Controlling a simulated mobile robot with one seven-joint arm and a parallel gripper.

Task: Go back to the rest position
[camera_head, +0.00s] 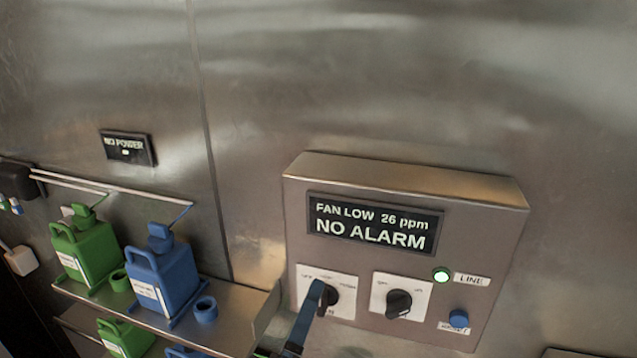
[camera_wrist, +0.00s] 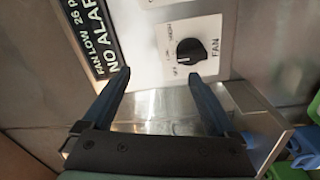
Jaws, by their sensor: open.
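My gripper (camera_head: 314,298) reaches up from the bottom edge of the head view, in front of the left part of a metal control box (camera_head: 410,184). In the wrist view my gripper (camera_wrist: 159,78) has its two blue fingers spread wide with nothing between them. A black rotary knob (camera_wrist: 190,51) on a white plate lies beyond the fingertips, nearer the right one, and looks apart from them. In the head view this left knob (camera_head: 331,296) is partly hidden by a finger.
The box display (camera_head: 373,224) reads "FAN LOW 26 ppm NO ALARM". Green (camera_head: 85,248) and blue (camera_head: 164,272) jugs stand on a shelf at left.

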